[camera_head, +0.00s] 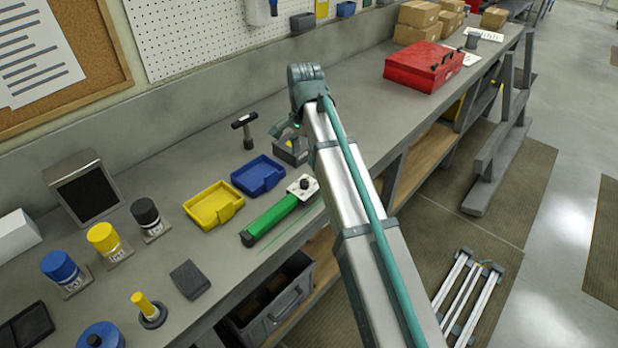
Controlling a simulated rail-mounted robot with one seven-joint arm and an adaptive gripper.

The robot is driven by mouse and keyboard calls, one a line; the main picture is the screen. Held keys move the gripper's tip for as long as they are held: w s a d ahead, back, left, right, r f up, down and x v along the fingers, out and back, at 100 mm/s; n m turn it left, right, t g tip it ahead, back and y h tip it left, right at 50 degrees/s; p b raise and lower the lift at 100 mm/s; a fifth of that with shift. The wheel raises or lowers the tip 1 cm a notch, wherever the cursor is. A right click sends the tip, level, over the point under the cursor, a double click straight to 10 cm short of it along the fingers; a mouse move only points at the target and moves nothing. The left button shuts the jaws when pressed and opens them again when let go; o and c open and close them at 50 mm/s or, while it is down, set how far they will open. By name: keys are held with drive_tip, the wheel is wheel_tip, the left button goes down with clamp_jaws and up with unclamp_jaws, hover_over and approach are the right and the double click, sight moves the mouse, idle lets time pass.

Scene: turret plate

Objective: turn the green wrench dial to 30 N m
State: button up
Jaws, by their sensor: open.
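The green wrench (270,221) lies on the grey bench, its long green body running from lower left to upper right. At its upper right end is a pale plate (311,189) with a dark round knob (304,183), which I take to be the dial. Its scale and setting are too small to read. My gripper (284,129) is partly hidden behind my own arm and wrist. It is open, above the bench and beyond the wrench's dial end, apart from it. I see nothing held in it.
A blue tray (279,183) and a yellow tray (234,207) lie left of the wrench. A dark grey box (291,158) stands behind the dial, close to my gripper. A hammer (244,122) stands farther back. Blue, yellow and black capped cylinders stand left. A red toolbox (409,75) is at right.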

sight(304, 182)
wheel_tip(304, 182, down, 11)
drive_tip(key=p, duration=0.3)
drive_tip(key=shift+r, duration=0.15)
idle(0.3)
clamp_jaws()
